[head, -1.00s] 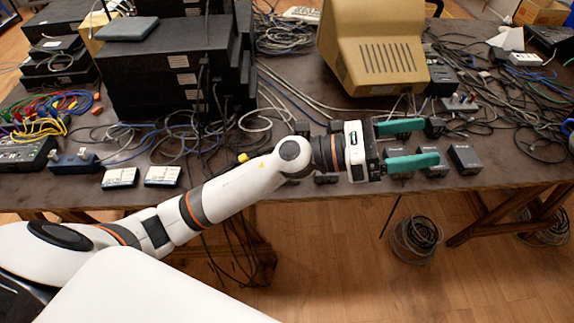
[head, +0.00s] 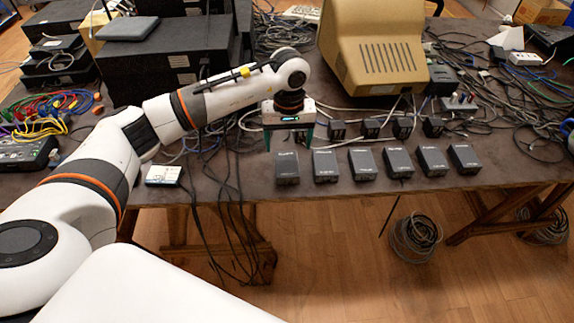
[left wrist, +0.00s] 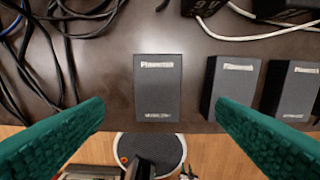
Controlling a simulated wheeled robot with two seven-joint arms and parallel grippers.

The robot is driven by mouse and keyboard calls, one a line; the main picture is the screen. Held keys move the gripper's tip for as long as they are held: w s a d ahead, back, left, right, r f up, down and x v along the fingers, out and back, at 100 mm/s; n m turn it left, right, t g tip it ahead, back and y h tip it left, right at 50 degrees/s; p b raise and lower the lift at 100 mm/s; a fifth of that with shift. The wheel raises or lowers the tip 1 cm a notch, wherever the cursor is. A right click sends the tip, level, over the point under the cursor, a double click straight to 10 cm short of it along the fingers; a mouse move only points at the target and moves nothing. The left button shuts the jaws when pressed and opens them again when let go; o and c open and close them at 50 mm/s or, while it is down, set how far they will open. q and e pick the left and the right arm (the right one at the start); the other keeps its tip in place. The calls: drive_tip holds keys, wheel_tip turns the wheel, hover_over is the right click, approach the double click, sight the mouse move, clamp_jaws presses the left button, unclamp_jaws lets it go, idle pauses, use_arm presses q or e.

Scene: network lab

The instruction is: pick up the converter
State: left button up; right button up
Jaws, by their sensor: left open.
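Several dark grey box-shaped converters stand in a row along the table's front edge in the head view. The leftmost converter (head: 288,168) is just below my left gripper (head: 288,142). In the left wrist view this converter (left wrist: 158,88) lies flat between the two green fingers of my left gripper (left wrist: 160,108), with clear gaps on both sides. The gripper points down, open and empty, and does not touch it. A neighbouring converter (left wrist: 232,88) shows close to the right finger. My right gripper is not in view.
Smaller black adapters (head: 370,127) stand in a row behind the converters. Loose cables (head: 225,200) hang over the front edge to the left. A beige monitor (head: 375,50) and black equipment stacks (head: 170,70) stand behind. A white card-like box (head: 163,175) lies left.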

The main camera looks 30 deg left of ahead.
sight(287, 163)
use_arm(q)
wheel_tip(287, 163, down, 8)
drive_tip(key=shift+s+a+r+p, duration=0.15)
drive_tip(key=shift+r+p, duration=0.1)
drive_tip(key=shift+p, duration=0.35)
drive_tip(key=shift+c, duration=0.3)
drive_tip(key=c, duration=1.2)
